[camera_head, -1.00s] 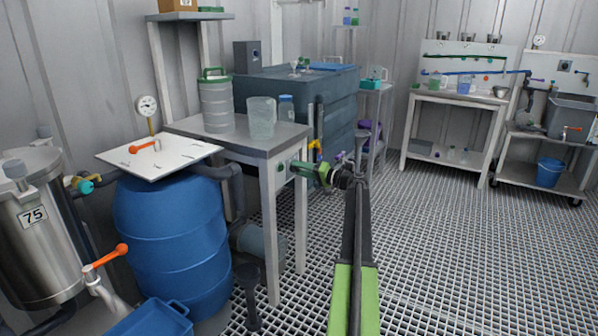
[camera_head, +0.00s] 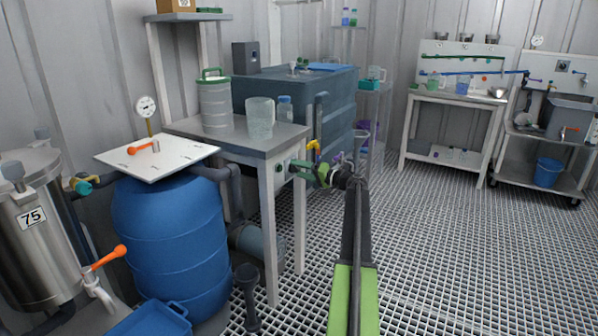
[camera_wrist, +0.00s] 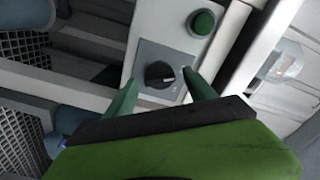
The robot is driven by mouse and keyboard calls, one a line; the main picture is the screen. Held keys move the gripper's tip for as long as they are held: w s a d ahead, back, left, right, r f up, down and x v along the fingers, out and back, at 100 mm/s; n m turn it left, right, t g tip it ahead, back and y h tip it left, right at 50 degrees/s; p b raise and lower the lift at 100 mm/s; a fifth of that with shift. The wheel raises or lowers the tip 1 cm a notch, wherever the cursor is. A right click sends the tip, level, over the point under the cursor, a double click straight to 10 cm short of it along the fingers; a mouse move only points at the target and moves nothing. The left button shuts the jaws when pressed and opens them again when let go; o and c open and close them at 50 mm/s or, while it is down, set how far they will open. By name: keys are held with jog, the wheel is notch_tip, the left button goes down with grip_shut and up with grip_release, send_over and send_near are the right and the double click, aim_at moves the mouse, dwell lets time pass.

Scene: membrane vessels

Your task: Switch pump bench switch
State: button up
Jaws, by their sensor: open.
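The bench switch (camera_wrist: 160,75) is a black rotary knob with a white mark on a grey plate, on a pale bench post in the wrist view. A round green button (camera_wrist: 203,22) sits above and right of it. My gripper (camera_wrist: 160,78) is open, its two green fingers to either side of the knob in the picture. I cannot tell whether they touch it. In the head view my gripper (camera_head: 303,171) is beside the front right leg of the grey-topped bench (camera_head: 233,138). The knob is not clear there.
On the bench stand a clear beaker (camera_head: 260,118), a lidded container (camera_head: 215,104) and a bottle (camera_head: 285,108). A blue barrel (camera_head: 172,235) and a steel vessel (camera_head: 38,235) are at left. A dark blue tank (camera_head: 340,105) is behind.

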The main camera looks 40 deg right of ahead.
jog(key=v, duration=1.7)
jog(key=shift+s, duration=0.15)
jog(key=shift+f, duration=0.1)
jog(key=w+a+f+n+g+y+p, duration=0.1)
jog(key=w+a+f+g, duration=0.25)
jog(key=a, duration=0.85)
jog(key=w+a+f+n+g+y+p, duration=0.1)
jog(key=w+a+f+n+g, duration=0.3)
jog(key=a, duration=0.7)
jog(key=w+a+f+m+g+y, duration=0.1)
jog(key=w+a+f, duration=0.3)
jog(key=a, duration=0.8)
jog(key=s+a+f+n+g+h+p, duration=0.1)
jog(key=a+f+g, duration=0.15)
jog(key=a, duration=0.75)
jog(key=s+a+f+n+g+h+p, duration=0.1)
jog(key=a+f+g, duration=0.15)
jog(key=a, duration=0.65)
jog(key=s+a+f+n+g+h+p, duration=0.1)
jog(key=s+a+n+g+h, duration=0.15)
jog(key=s+a, duration=0.35)
jog(key=s+a+n+g+h+p, duration=0.1)
jog(key=s+a+h, duration=0.3)
jog(key=a, duration=0.5)
notch_tip(320, 180, up, 38)
jog(key=y+p, duration=0.1)
jog(key=p, duration=3.6)
jog(key=shift+s+f+p, duration=0.15)
jog(key=shift+f+p, duration=0.1)
jog(key=shift+p, duration=0.15)
